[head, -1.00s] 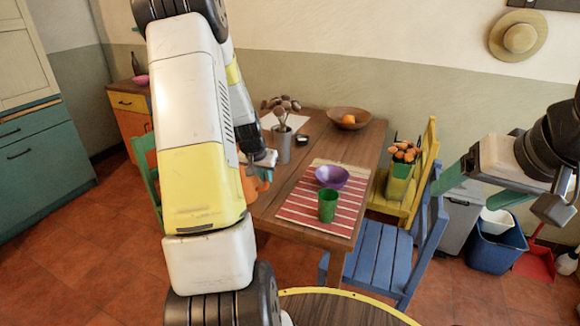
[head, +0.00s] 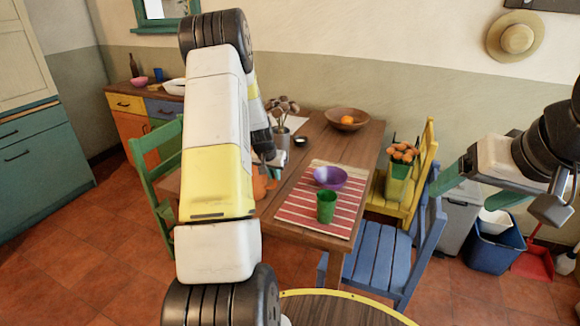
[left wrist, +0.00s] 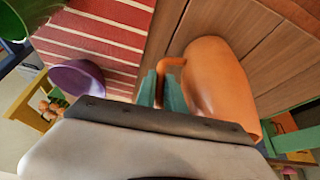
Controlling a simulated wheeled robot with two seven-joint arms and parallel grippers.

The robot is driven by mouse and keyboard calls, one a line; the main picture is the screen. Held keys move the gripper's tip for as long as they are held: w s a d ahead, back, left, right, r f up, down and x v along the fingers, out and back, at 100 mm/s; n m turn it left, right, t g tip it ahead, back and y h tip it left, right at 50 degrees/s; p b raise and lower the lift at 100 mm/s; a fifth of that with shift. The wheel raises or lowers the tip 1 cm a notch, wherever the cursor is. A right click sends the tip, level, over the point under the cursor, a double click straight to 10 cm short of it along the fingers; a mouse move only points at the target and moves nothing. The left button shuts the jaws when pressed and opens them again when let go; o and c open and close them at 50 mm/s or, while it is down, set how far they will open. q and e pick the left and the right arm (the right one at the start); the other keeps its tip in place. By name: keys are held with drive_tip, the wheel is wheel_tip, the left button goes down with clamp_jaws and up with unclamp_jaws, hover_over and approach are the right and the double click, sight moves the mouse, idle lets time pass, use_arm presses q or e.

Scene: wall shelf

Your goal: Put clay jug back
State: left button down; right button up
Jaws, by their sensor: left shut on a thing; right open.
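The orange clay jug (head: 261,187) is mostly hidden behind my left arm in the head view, near the table's left side. In the left wrist view the jug (left wrist: 215,75) lies large across the upper right, with its handle (left wrist: 172,62) between my green fingers. My left gripper (left wrist: 162,88) is shut on that handle. In the head view the left gripper (head: 272,168) is partly covered by its own arm. I cannot tell whether the jug touches the table. My right gripper (head: 480,192) is open and empty at the far right, away from the table.
The wooden table (head: 345,147) holds a striped mat (head: 300,208), purple bowl (head: 330,177), green cup (head: 326,206), grey vase (head: 282,138) and wooden bowl (head: 348,118). A blue chair (head: 385,260), yellow chair (head: 408,208) and green chair (head: 150,178) stand around it. A sideboard (head: 130,104) is at the back left.

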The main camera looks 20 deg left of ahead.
use_arm(q)
drive_tip(key=shift+w+r, duration=0.1)
drive_tip(key=c, duration=1.8)
unclamp_jaws()
drive_tip(key=o, duration=0.4)
drive_tip(key=shift+c, duration=0.2)
drive_tip(key=s+d+r, duration=0.3)
drive_tip(key=s+r, duration=0.2)
drive_tip(key=r, duration=0.5)
drive_tip(key=s+d+r, duration=0.4)
drive_tip(key=s+r, duration=0.2)
drive_tip(key=r, duration=0.4)
drive_tip(key=s+d+r, duration=0.3)
drive_tip(key=s+d, duration=0.1)
drive_tip(key=s, duration=0.4)
drive_tip(key=s+d+r+h, duration=0.1)
drive_tip(key=s+d, duration=0.3)
drive_tip(key=s, duration=0.4)
drive_tip(key=s+d+r+t+h, duration=0.1)
drive_tip(key=s+d+r, duration=0.3)
drive_tip(key=s, duration=0.4)
drive_tip(key=shift+r+m, duration=0.35)
drive_tip(key=shift+m, duration=0.05)
